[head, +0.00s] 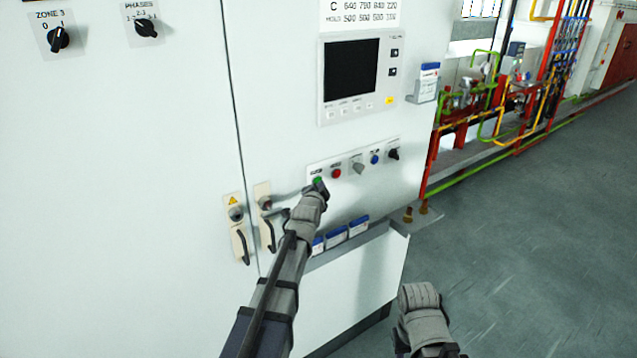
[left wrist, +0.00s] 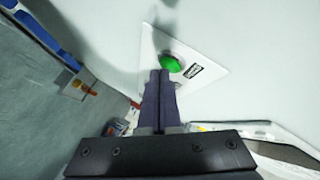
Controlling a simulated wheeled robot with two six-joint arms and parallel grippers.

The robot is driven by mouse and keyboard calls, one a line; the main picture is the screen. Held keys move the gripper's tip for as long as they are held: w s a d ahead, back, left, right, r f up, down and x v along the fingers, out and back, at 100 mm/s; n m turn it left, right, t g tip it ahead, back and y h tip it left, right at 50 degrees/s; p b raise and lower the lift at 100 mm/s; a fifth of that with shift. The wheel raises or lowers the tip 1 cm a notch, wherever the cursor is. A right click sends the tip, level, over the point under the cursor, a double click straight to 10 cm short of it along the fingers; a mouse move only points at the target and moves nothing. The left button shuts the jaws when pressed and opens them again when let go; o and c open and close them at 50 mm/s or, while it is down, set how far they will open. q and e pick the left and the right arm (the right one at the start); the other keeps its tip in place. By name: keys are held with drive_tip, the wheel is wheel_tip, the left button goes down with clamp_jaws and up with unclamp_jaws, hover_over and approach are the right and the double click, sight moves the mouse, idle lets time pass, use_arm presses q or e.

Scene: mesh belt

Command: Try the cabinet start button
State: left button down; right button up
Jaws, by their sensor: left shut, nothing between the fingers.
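The green start button (head: 317,180) is at the left end of a row of controls on the white cabinet (head: 290,110). In the left wrist view the green button (left wrist: 171,64) sits on a white plate with a small dark label beside it. My left gripper (head: 321,186) is shut and empty, its fingertips at the button. In the left wrist view the shut fingertips (left wrist: 160,73) overlap the button's near edge; I cannot tell whether they touch it. My right gripper (head: 420,295) is low at the bottom, away from the cabinet; its fingers cannot be made out.
A red button (head: 336,173), a blue button (head: 374,159) and dark knobs share the row. A dark screen (head: 350,72) is above. Two door handles (head: 268,235) are to the left. A ledge with blue-and-white boxes (head: 335,237) is below. Open floor lies right.

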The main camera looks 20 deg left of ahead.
use_arm(q)
drive_tip(key=shift+s+d, duration=0.4)
drive_tip(key=shift+d, duration=0.05)
drive_tip(key=shift+s+d, duration=0.8)
drive_tip(key=shift+d, duration=0.2)
drive_tip(key=shift+s+d, duration=0.75)
drive_tip(key=shift+d, duration=0.25)
drive_tip(key=shift+f, duration=0.1)
drive_tip(key=s+d+f+n+g+h+b, duration=0.1)
drive_tip(key=s+d+f+n+g+b, duration=0.1)
drive_tip(key=s+d+f+g, duration=0.4)
drive_tip(key=s+d+f+n+g+b, duration=0.15)
drive_tip(key=s+d+f, duration=0.25)
drive_tip(key=s+f, duration=0.5)
drive_tip(key=s+d+f+n+g+b, duration=0.1)
drive_tip(key=s+d+f+g, duration=0.2)
drive_tip(key=s, duration=0.6)
drive_tip(key=s+d+f+n+g+b, duration=0.1)
drive_tip(key=s+f+g, duration=0.4)
drive_tip(key=s, duration=0.5)
drive_tip(key=shift+d+f+n+b, duration=0.15)
drive_tip(key=shift+d+n+b, duration=0.3)
drive_tip(key=shift+d, duration=0.5)
